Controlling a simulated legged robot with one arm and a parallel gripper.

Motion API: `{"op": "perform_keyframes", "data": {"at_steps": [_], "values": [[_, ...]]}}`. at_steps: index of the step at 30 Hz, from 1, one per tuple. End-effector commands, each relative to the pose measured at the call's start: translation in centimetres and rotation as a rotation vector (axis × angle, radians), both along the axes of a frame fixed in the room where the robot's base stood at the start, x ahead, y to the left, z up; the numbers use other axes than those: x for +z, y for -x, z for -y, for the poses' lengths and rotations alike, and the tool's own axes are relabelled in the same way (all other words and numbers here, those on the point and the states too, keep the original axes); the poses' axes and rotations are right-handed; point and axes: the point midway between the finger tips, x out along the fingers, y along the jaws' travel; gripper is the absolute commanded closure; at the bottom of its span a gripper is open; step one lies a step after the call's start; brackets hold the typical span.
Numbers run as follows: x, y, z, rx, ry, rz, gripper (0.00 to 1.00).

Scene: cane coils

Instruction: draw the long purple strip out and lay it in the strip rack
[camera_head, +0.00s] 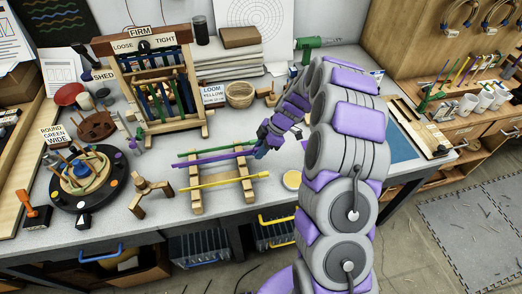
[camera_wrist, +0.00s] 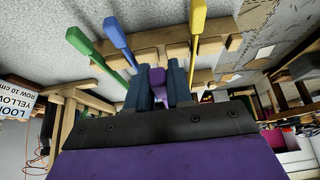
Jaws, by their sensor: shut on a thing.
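The long purple strip (camera_head: 215,158) spans the two wooden rails of the strip rack (camera_head: 247,188), lying roughly level across its back part. My gripper (camera_head: 262,146) is at the strip's right end. In the wrist view my gripper's two dark fingers (camera_wrist: 160,88) are shut on the purple strip (camera_wrist: 157,76). A green strip (camera_wrist: 88,45), a blue strip (camera_wrist: 118,38) and a yellow strip (camera_wrist: 197,25) also lie on the rack there. In the head view the green strip (camera_head: 215,151) is behind the purple one and the yellow strip (camera_head: 225,181) in front. I cannot tell whether the purple strip touches the rails.
A wooden frame (camera_head: 205,115) with standing strips is behind the rack. A round dark stand (camera_head: 82,180) and a small wooden tripod (camera_head: 150,190) are to the left. A woven basket (camera_head: 239,95) stands at the back.

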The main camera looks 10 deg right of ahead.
Motion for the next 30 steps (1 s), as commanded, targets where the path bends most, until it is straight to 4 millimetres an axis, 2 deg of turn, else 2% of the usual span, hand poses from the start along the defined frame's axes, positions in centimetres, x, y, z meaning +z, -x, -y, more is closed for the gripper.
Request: {"op": "perform_keyframes", "data": {"at_steps": [15, 30], "values": [[-4.2, 0.0, 0.1, -0.002, -0.003, -0.001, 1.00], [-4.6, 0.0, 0.1, -0.002, -0.002, -0.001, 1.00]]}}
